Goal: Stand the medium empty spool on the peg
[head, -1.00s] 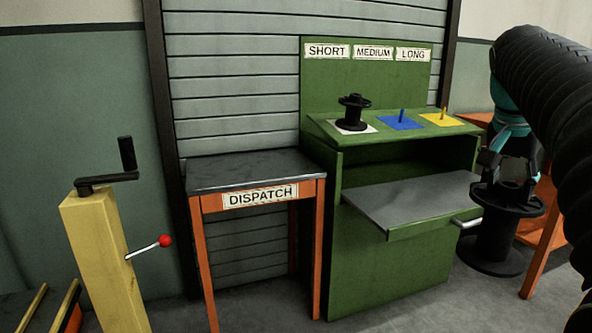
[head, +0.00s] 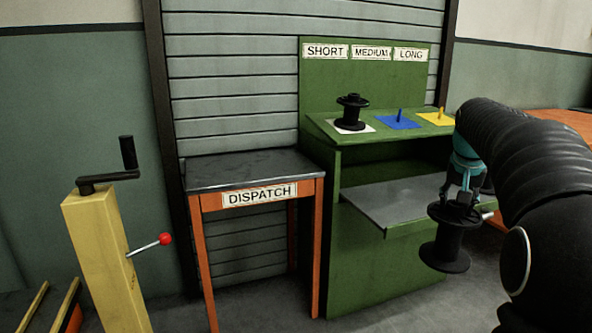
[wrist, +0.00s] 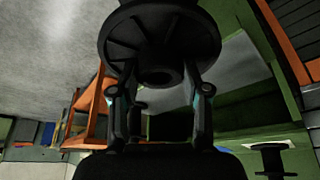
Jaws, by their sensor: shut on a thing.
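A black spool (head: 446,250) with wide round flanges hangs upright from my gripper (head: 462,196), in front of the green bench's right side. My gripper is shut on its upper end. In the wrist view the spool (wrist: 160,40) fills the top middle, between the fingers. The blue peg (head: 400,114) stands bare on a blue square (head: 391,123) under the MEDIUM sign (head: 371,53). The spool is lower than the peg and to its right in the head view, clear of it.
A smaller black spool (head: 351,111) stands on the white square under SHORT. A bare yellow peg (head: 441,112) is under LONG. A grey shelf (head: 385,203) juts from the green bench. The dispatch table (head: 245,170) and a yellow post (head: 98,255) with crank stand left.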

